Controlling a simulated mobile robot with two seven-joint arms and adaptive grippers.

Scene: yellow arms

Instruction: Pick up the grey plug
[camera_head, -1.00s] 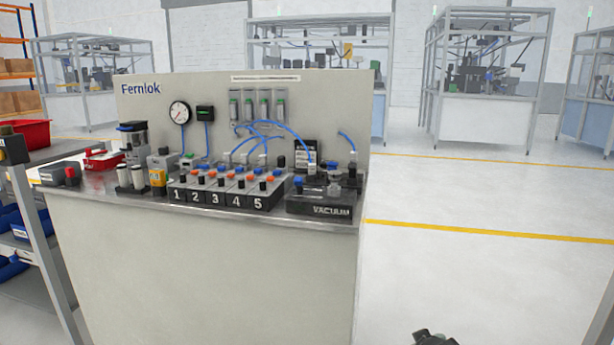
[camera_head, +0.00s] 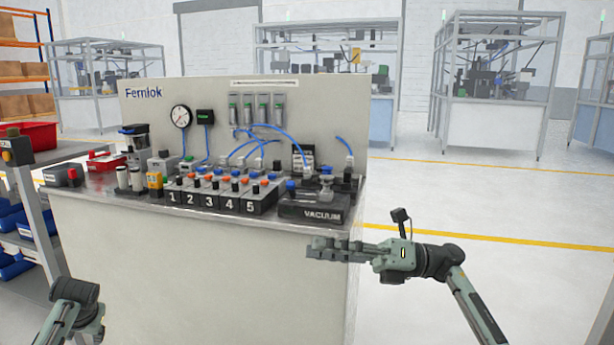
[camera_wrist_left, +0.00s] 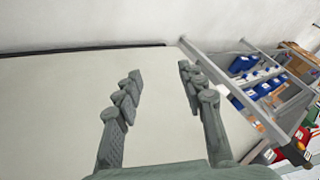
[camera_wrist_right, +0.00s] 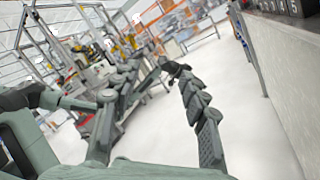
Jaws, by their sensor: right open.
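I cannot single out the grey plug for certain among the small parts on the bench (camera_head: 205,250) in the head view. My right gripper (camera_head: 328,249) is in front of the bench's right front corner, below the VACUUM block, apart from the parts. Its fingers also show open and empty in the right wrist view (camera_wrist_right: 158,72). My left arm is at the lower left of the head view, its fingertips not clearly seen there. In the left wrist view my left gripper (camera_wrist_left: 160,73) is open and empty, facing the bench's plain side.
The bench holds numbered blocks (camera_head: 222,195), a black VACUUM block (camera_head: 315,210), a gauge (camera_head: 181,117), blue tubes and an upright panel (camera_head: 330,100). A shelf with a red bin (camera_head: 30,136) stands left. The floor right of the bench is clear.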

